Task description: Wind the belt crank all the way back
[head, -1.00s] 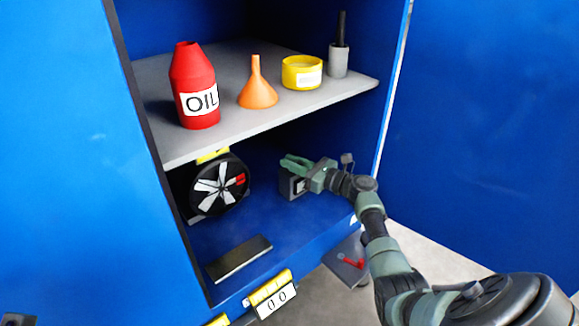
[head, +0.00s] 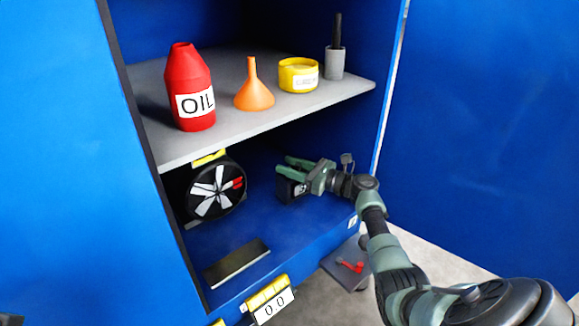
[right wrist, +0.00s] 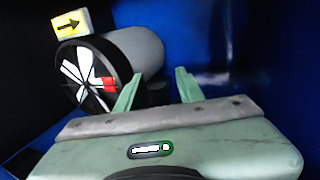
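A black wheel with white spokes and a red mark at its right (head: 216,191) stands on the cabinet's lower floor at the left; I take it for the belt crank. In the right wrist view this wheel (right wrist: 86,77) is the front of a grey drum. My right gripper (head: 284,168) is inside the lower compartment, to the right of the wheel and apart from it. It also shows in the right wrist view (right wrist: 156,82), fingers spread. A dark block with a white label (head: 291,189) is just below it; contact cannot be told.
The grey shelf (head: 240,128) above holds a red oil bottle (head: 190,90), orange funnel (head: 254,92), yellow tub (head: 299,76) and grey cup (head: 335,63). A dark flat plate (head: 237,263) lies before the wheel. A counter (head: 273,304) hangs at the front edge.

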